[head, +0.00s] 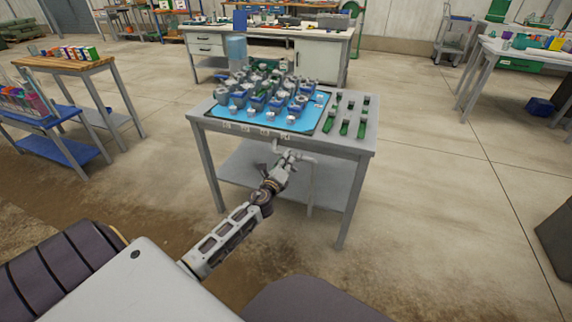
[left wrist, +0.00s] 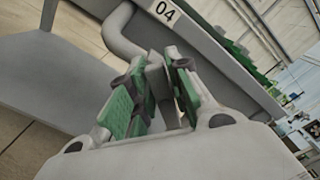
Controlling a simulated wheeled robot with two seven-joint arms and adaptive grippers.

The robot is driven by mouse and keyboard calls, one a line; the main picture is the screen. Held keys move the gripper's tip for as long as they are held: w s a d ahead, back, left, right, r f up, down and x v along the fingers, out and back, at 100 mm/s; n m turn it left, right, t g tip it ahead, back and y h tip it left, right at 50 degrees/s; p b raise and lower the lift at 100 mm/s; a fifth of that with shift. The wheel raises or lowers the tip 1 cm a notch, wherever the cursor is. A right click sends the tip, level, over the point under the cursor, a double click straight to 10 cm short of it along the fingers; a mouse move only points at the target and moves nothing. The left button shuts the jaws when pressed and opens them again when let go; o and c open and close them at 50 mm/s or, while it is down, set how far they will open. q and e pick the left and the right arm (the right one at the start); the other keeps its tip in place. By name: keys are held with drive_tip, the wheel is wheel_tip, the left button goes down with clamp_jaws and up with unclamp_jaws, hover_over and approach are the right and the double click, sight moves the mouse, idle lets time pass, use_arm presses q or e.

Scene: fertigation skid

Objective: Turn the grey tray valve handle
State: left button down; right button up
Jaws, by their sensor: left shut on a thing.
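My left gripper (head: 289,157) reaches to the front edge of the grey table, below the blue tray (head: 318,112). In the left wrist view, the green-padded fingers of my left gripper (left wrist: 158,66) are shut on a grey piece between them, the grey tray valve handle (left wrist: 157,82). The fingers hide much of it. A grey pipe (left wrist: 119,32) bends beside the fingers under the table edge. A label reading 04 (left wrist: 165,13) sits on that edge. My right gripper is in neither view.
The grey table (head: 359,142) carries many grey, blue and green fittings, with several green-handled pieces (head: 344,128) at its right. Its lower shelf (head: 255,172) looks bare. A wooden-topped table (head: 70,64) stands left. The floor (head: 440,200) right of the table is clear.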

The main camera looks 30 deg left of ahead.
use_arm(q)
drive_tip(key=shift+f+n, duration=0.15)
drive_tip(key=shift+n, duration=0.25)
drive_tip(key=n, duration=0.1)
drive_tip(key=n+b, duration=0.1)
drive_tip(key=n, duration=0.1)
drive_tip(key=shift+a+f, duration=0.15)
drive_tip(key=shift+f, duration=0.1)
drive_tip(key=n, duration=0.2)
drive_tip(key=shift+s+f+n, duration=0.1)
drive_tip(key=shift+f+n, duration=0.1)
drive_tip(key=shift+n, duration=0.4)
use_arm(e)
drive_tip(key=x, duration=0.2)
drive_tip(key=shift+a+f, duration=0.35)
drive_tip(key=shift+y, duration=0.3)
use_arm(q)
drive_tip(key=c, duration=1.4)
unclamp_jaws()
drive_tip(key=shift+c, duration=0.2)
drive_tip(key=shift+o, duration=0.3)
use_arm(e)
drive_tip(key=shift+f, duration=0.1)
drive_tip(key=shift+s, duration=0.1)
